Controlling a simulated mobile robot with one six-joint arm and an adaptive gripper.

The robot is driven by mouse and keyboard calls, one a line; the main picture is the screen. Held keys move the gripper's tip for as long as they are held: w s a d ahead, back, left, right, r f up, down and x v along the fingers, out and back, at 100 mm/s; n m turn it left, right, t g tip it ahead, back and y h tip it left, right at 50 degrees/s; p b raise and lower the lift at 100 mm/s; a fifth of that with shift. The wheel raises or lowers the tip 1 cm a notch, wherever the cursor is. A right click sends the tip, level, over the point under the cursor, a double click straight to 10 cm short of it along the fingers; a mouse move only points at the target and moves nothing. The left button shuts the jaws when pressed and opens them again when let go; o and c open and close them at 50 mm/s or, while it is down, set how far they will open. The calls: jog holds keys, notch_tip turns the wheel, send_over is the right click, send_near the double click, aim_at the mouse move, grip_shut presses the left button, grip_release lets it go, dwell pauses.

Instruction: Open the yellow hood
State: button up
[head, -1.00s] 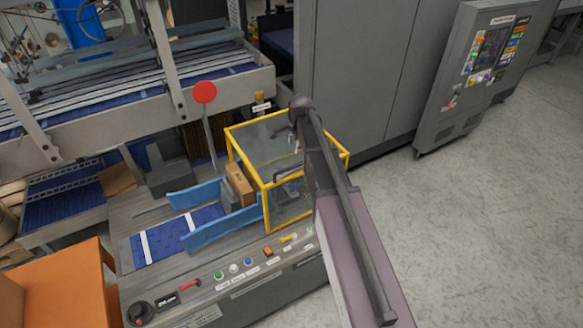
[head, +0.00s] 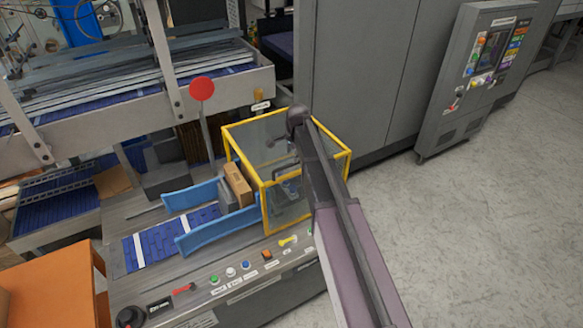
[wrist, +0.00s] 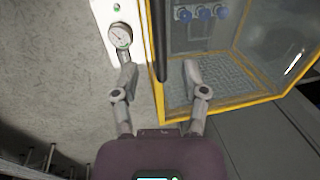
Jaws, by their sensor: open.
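The yellow hood (head: 264,204) is a yellow-framed box with clear panels, standing down over the right end of the machine bed in the head view. A dark handle (head: 281,168) shows on it, partly behind my arm. In the wrist view the yellow frame (wrist: 240,101) surrounds a clear panel, with a grid floor and blue knobs behind it. My gripper (wrist: 158,62) is open. A dark bar (wrist: 159,35), seemingly the handle, runs between its two fingers. I cannot tell whether they touch it. In the head view my arm hides most of the gripper.
A cardboard box (head: 238,184) stands between blue guide rails (head: 218,228) left of the hood. A red disc (head: 201,89) on a post rises behind them. Buttons line the front panel (head: 231,290). A grey cabinet (head: 355,75) stands behind; open floor (head: 490,220) lies right.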

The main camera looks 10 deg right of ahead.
aim_at(291, 164)
jog(key=shift+w+a+f+b, duration=0.1)
jog(key=shift+w+f+b, duration=0.05)
jog(key=shift+f+b, duration=0.65)
jog(key=shift+w+a+f+b, duration=0.1)
jog(key=shift+w+f+b, duration=0.1)
jog(key=shift+f+b, duration=0.65)
jog(key=shift+w+f+b, duration=0.15)
jog(key=shift+f+b, duration=0.5)
jog(key=shift+f, duration=0.3)
jog(key=shift+c, duration=0.2)
grip_shut()
jog(key=shift+d, duration=0.2)
jog(key=shift+a, duration=0.15)
